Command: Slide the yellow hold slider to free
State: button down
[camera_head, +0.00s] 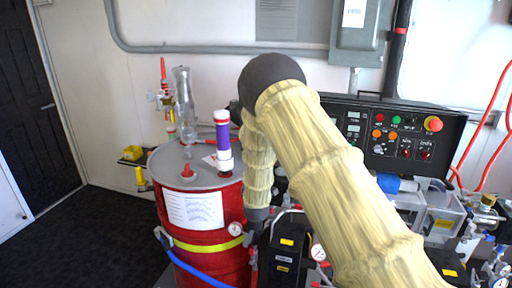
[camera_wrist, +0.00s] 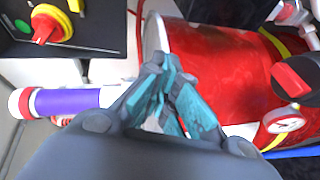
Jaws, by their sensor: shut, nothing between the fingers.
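My gripper (camera_wrist: 165,64) is shut and empty in the wrist view, its grey fingers with teal pads meeting in front of the red drum (camera_wrist: 222,70). In the head view my forearm hangs down to a dark wrist right of the red drum (camera_head: 195,240), and the fingers there are too small to make out. I cannot pick out the yellow hold slider for certain. Small yellow labels (camera_head: 287,242) show on a black box (camera_head: 283,266) just right of my wrist. A yellow part (camera_head: 132,153) is also on the back wall, left of the drum.
A control panel (camera_head: 392,138) with buttons stands behind my arm. A white and purple tube (camera_head: 222,135) rises from the drum lid. A gauge (camera_head: 236,229), a blue hose (camera_head: 195,275) and other pipework crowd the front. Dark floor (camera_head: 85,235) lies open at left.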

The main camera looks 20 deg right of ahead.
jog(key=w+r+n+t, duration=0.1)
jog(key=w+r+t, duration=0.1)
jog(key=w+r, duration=0.4)
notch_tip(320, 180, up, 5)
jog(key=shift+a+r+n+h, duration=0.15)
jog(key=shift+a+n+h, duration=0.1)
jog(key=shift+n+h, duration=0.15)
jog(key=w+d+p, duration=0.6)
jog(key=w, duration=0.1)
jog(key=shift+w+p, duration=0.25)
jog(key=shift+p, duration=0.1)
